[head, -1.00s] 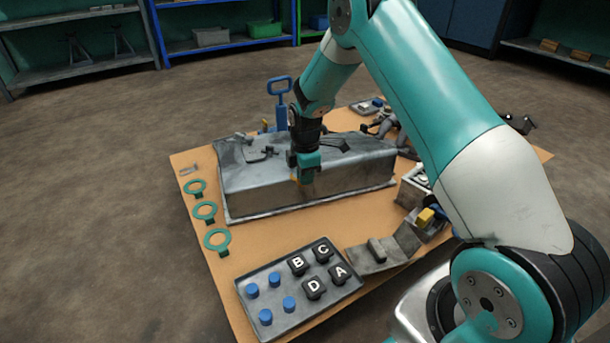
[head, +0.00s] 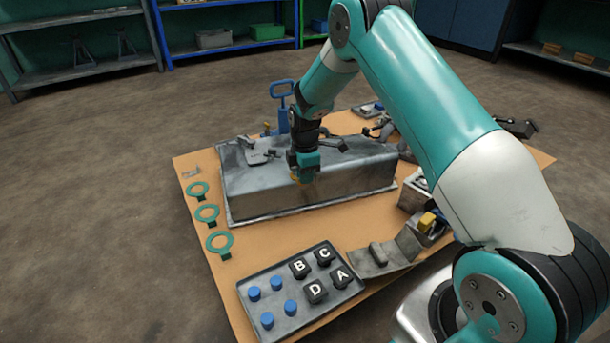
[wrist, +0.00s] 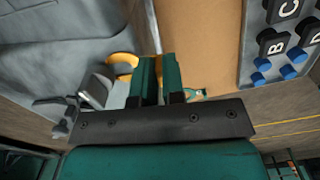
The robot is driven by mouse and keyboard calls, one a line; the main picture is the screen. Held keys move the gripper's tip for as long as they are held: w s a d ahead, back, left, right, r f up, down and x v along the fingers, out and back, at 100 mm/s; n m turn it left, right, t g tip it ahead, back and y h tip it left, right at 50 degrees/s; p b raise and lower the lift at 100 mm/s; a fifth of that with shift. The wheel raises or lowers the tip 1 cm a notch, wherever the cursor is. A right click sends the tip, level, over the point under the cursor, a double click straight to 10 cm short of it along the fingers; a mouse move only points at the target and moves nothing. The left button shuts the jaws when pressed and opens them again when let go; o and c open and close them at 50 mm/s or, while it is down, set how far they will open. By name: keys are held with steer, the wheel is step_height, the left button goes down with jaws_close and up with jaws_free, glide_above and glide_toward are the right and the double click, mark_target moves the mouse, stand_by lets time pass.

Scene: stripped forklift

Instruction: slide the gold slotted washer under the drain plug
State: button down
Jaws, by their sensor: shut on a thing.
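My gripper (head: 304,176) is pointed down at the near side wall of the grey metal pan. In the wrist view its two teal fingers (wrist: 160,74) are close together, shut on the gold slotted washer (wrist: 123,62). The washer's curved gold part shows left of the fingers; the part between them is hidden. A grey metal piece, seemingly the drain plug (wrist: 97,88), lies just left of the washer. I cannot tell whether the washer touches it or is around its shank. In the head view the gripper hides most of this spot.
The grey pan (head: 252,190) fills the middle of the board. Several green rings (head: 219,243) lie along the left edge. A tray (head: 285,302) with blue pegs and lettered black knobs stands in front. A bent grey plate (head: 385,262) lies right of the tray.

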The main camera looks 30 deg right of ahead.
steer(key=shift+w, duration=0.15)
steer(key=shift+w+d, duration=0.2)
steer(key=shift+w, duration=0.55)
steer(key=shift+w+p, duration=0.1)
steer(key=shift+p, duration=0.2)
steer(key=shift+w+d, duration=0.1)
steer(key=shift+w, duration=0.4)
steer(key=c, duration=1.1)
jaws_free()
steer(key=shift+c, duration=0.2)
